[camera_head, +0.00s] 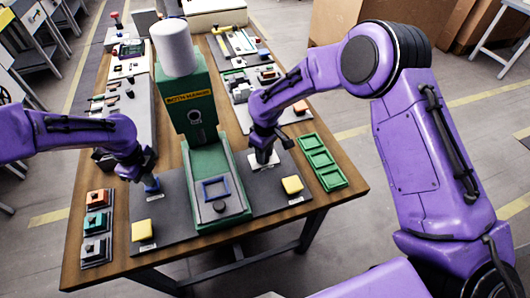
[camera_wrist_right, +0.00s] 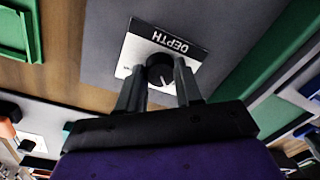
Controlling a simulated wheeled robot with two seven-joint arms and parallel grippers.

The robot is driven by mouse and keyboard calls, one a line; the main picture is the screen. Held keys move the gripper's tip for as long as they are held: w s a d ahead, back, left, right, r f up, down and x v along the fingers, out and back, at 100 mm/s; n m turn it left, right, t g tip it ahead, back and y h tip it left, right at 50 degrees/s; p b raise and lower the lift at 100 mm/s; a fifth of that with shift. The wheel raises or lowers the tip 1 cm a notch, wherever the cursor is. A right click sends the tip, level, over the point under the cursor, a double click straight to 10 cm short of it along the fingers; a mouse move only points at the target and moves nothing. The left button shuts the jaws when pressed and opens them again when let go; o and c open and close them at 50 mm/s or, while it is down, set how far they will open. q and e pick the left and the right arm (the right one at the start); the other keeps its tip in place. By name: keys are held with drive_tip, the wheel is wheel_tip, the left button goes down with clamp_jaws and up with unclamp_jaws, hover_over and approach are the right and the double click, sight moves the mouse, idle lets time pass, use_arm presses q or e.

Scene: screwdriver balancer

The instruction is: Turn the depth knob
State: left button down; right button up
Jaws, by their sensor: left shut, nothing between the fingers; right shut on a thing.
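The depth knob (camera_wrist_right: 161,64) is round and black with a white pointer line, on a white plate marked DEPTH (camera_wrist_right: 185,45). The plate appears upside down in the right wrist view. My right gripper (camera_wrist_right: 158,76) has its two fingers on either side of the knob and is shut on it. In the head view my right gripper (camera_head: 263,152) is over a white plate right of the green machine (camera_head: 205,150), and hides the knob.
Yellow blocks (camera_head: 141,231) (camera_head: 292,185) sit on the dark mat on both sides of the machine. Green trays (camera_head: 319,160) stand at the right. Several coloured button boxes (camera_head: 96,223) line the left edge. A blue square frame (camera_head: 216,189) lies on the machine's base.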

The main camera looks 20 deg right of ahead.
drive_tip(key=o, duration=1)
drive_tip(key=shift+o, duration=0.2)
wheel_tip(320, 180, up, 12)
drive_tip(key=shift+w+d, duration=0.15)
drive_tip(key=shift+d, duration=0.05)
drive_tip(key=shift+r, duration=0.1)
use_arm(q)
wheel_tip(320, 180, up, 7)
drive_tip(key=p, duration=0.7)
use_arm(e)
wheel_tip(320, 180, up, 7)
